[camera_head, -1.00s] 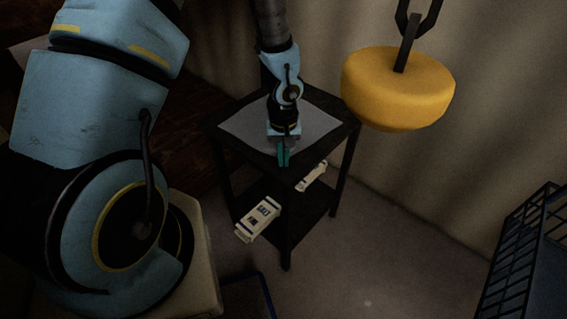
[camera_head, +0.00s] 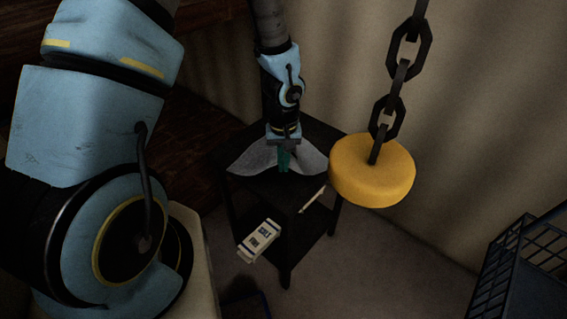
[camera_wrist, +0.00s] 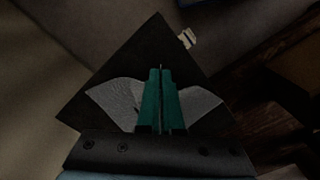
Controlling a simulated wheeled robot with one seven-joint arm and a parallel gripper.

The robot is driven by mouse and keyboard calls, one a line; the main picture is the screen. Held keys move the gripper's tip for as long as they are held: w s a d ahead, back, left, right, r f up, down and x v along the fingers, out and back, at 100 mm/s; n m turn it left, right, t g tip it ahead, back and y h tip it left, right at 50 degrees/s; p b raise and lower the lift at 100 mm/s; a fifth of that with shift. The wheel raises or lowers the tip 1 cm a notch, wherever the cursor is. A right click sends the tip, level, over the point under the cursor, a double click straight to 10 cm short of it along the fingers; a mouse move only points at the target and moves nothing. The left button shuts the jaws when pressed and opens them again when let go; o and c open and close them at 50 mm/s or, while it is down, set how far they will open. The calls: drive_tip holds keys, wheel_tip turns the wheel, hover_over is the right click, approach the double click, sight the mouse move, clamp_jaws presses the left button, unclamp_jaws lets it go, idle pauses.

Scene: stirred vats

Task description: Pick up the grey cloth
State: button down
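The grey cloth (camera_head: 305,155) is bunched up at its middle, with its two sides spreading out and drooping like wings, above the top of a small dark table (camera_head: 318,128). My gripper (camera_head: 284,160) points down at the cloth's middle, its green fingers close together with the cloth gathered at them. In the wrist view the fingers (camera_wrist: 161,100) are nearly together, and cloth (camera_wrist: 115,98) shows on both sides of them. The part between the fingers is hidden. I cannot tell whether the cloth's lower edges still touch the table.
A yellow disc (camera_head: 372,175) hangs on a dark chain, close to the table's right side. White labelled boxes (camera_head: 259,240) lie on the table's lower shelf. A dark wire basket (camera_head: 510,265) stands at the lower right. A pleated wall is behind.

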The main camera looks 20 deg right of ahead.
wheel_tip(320, 180, up, 36)
drive_tip(key=p, duration=0.4)
drive_tip(key=shift+f, duration=0.15)
idle(0.4)
